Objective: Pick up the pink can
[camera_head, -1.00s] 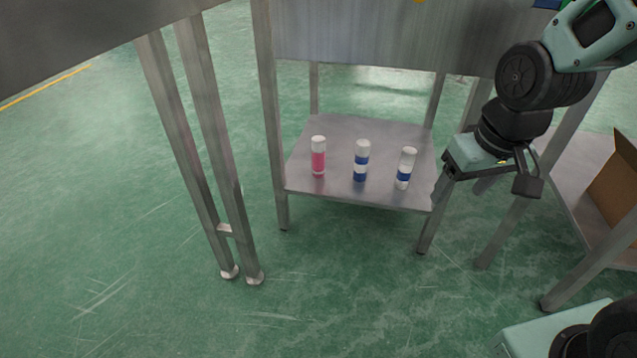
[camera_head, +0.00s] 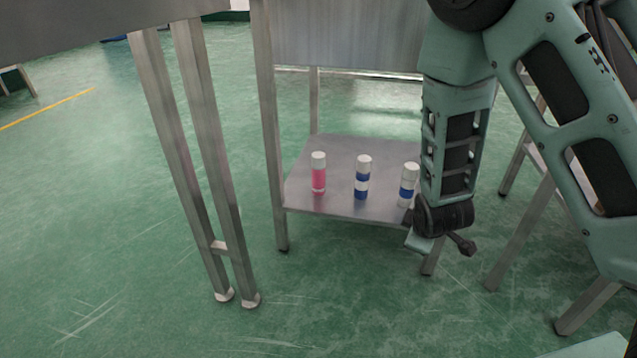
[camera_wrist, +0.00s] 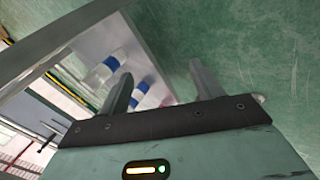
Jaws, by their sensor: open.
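The pink can (camera_head: 318,176), with a white top, stands upright at the left end of a low metal shelf (camera_head: 342,148). In the wrist view, a small pinkish patch (camera_wrist: 168,101) shows between the fingers, probably this can, partly hidden. My gripper (camera_wrist: 163,80) has its two fingers spread apart with nothing held between them. In the head view my arm hangs down at the right end of the shelf, to the right of the cans and away from the pink one. The fingers are hard to make out there.
Two blue-and-white cans stand on the same shelf, one in the middle (camera_head: 362,178) and one at the right (camera_head: 408,186), close to my arm. Metal legs (camera_head: 268,130) frame the shelf, with a panel (camera_head: 345,40) above. Open green floor (camera_head: 340,300) lies in front.

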